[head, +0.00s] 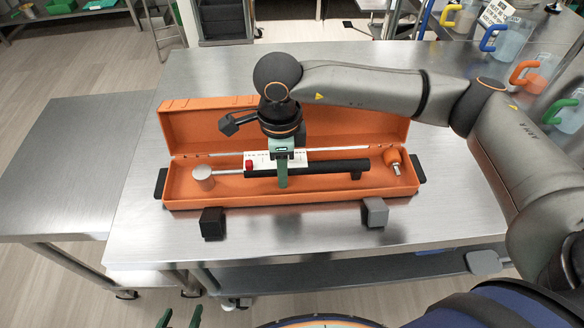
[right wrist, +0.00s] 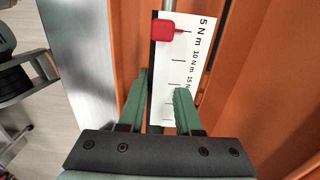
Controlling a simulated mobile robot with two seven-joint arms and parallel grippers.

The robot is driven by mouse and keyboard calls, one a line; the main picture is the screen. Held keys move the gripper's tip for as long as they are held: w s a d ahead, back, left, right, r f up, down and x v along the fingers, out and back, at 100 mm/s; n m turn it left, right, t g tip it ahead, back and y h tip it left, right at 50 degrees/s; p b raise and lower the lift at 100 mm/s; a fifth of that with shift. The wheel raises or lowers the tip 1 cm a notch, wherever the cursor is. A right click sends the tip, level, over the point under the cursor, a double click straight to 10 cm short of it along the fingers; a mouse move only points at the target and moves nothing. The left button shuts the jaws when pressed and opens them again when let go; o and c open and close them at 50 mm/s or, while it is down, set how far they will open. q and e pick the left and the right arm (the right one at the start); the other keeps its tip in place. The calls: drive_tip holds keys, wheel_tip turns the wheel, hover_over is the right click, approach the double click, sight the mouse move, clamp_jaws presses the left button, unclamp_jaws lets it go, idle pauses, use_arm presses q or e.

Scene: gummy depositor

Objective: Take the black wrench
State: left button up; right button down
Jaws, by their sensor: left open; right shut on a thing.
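The black wrench (head: 330,168) lies lengthwise in the open orange case (head: 300,197). Its dark handle is to the right, and a silver shaft runs left to a round silver head (head: 204,178). A white scale plate (head: 300,157) with a red pointer (head: 249,164) sits at its middle; the scale also shows in the right wrist view (right wrist: 205,60). My right gripper (head: 283,183) reaches down from above and is shut on the wrench near the scale; its fingers (right wrist: 163,90) stand on either side. My left gripper (head: 180,318) is open and empty at the bottom edge, away from the case.
An orange knob with a metal tip (head: 394,158) sits in the case's right end. The case's lid (head: 345,125) stands open behind. Jugs with coloured handles (head: 522,72) line the right. The steel table's left (head: 135,222) is clear.

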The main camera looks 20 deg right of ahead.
drive_tip(key=shift+r+p, duration=0.5)
drive_tip(key=shift+r, duration=0.65)
drive_tip(key=shift+r+p, duration=1.3)
drive_tip(key=shift+r, duration=1.25)
drive_tip(key=shift+f, duration=0.1)
drive_tip(key=c, duration=1.1)
unclamp_jaws()
clamp_jaws()
